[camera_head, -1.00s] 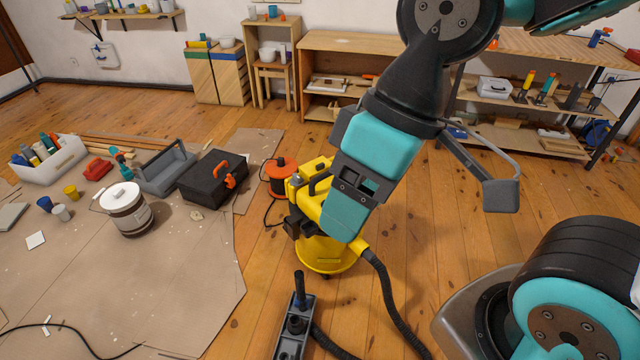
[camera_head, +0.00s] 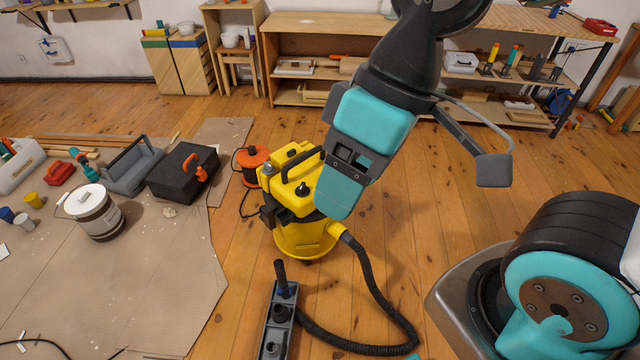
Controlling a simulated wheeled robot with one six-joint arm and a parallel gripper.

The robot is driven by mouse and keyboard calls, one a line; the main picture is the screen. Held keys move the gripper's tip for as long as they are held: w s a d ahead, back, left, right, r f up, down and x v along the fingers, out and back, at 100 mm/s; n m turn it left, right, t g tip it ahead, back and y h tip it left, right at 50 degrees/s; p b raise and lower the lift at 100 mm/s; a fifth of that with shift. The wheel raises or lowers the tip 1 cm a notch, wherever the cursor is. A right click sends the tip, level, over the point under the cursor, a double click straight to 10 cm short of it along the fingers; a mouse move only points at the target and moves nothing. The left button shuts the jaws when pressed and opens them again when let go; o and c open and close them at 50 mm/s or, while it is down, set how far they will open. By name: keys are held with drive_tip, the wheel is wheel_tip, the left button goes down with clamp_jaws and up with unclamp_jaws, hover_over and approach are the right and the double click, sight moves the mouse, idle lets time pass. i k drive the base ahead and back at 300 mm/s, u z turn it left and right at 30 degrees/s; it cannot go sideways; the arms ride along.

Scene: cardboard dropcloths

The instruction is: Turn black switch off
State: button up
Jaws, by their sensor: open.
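A yellow vacuum (camera_head: 293,233) with a black carry handle stands upright on the wooden floor, near the middle of the head view. A small black knob-like switch (camera_head: 303,189) sits on its yellow top; its setting is too small to tell. My gripper (camera_head: 338,197), with a teal finger, hangs just right of the switch in the picture. It is open and overlaps the vacuum's right edge in view. I cannot tell how far apart they are in depth, and the far finger is not clearly seen. No contact is visible.
A black hose (camera_head: 382,290) curls over the floor to a grey tray of attachments (camera_head: 279,322). An orange cable reel (camera_head: 250,164) stands behind the vacuum. A black toolbox (camera_head: 183,172) and a white-lidded bucket (camera_head: 94,212) are left. Floor at right is partly clear.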

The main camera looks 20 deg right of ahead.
sight(303, 191)
drive_tip(key=z, duration=0.55)
drive_tip(key=k, duration=1)
drive_tip(key=z, duration=0.8)
drive_tip(key=i, duration=0.9)
drive_tip(key=u, duration=1.05)
drive_tip(key=i, duration=0.85)
drive_tip(key=u, duration=0.75)
